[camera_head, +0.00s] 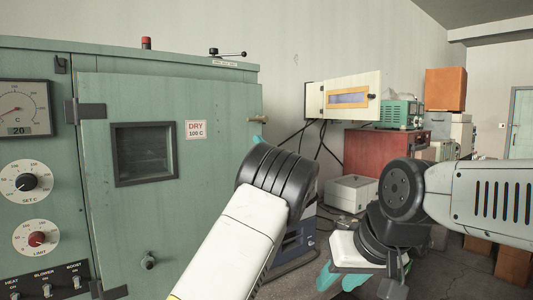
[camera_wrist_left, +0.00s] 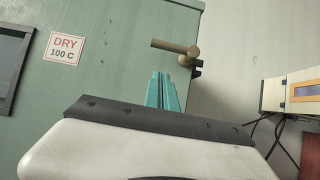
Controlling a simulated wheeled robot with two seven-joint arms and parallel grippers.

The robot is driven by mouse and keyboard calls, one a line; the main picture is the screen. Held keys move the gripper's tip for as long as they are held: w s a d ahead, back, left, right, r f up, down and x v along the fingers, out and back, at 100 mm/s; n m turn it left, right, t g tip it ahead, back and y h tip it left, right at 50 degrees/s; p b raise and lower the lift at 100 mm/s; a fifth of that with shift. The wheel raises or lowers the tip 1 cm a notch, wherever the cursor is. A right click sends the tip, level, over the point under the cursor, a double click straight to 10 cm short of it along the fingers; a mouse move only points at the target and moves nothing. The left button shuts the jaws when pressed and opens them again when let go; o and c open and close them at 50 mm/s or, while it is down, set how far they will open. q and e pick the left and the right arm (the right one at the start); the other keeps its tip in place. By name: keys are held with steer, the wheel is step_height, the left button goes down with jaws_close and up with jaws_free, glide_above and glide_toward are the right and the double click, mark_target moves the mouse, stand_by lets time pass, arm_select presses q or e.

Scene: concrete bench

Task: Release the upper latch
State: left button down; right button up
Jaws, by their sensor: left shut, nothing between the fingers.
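The upper latch (camera_head: 258,119) is a short brass-coloured handle at the right edge of the green oven door (camera_head: 215,115). In the left wrist view the latch (camera_wrist_left: 174,46) points left from a pivot at the door's edge, roughly level. My left gripper (camera_head: 258,140) shows only its teal tip in the head view, the rest hidden behind my arm. In the left wrist view its teal fingers (camera_wrist_left: 162,88) are together and empty, just below the latch, with no clear contact. My right gripper (camera_head: 340,277) is low at the right, its teal fingers apart and empty.
The oven's control panel with dials (camera_head: 36,238) is at the left. A cream box with a display (camera_head: 347,97) and hanging cables is right of the oven. A red cabinet (camera_head: 370,152) stands behind. The space beside the latch is open wall.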

mark_target(255, 119)
arm_select(q)
steer(key=shift+w+a+r, duration=0.15)
steer(key=shift+r, duration=0.55)
steer(key=shift+w+a+r, duration=0.1)
steer(key=shift+w+r, duration=0.1)
steer(key=shift+r, duration=0.55)
steer(key=shift+w+a+r, duration=0.15)
steer(key=shift+r, duration=0.55)
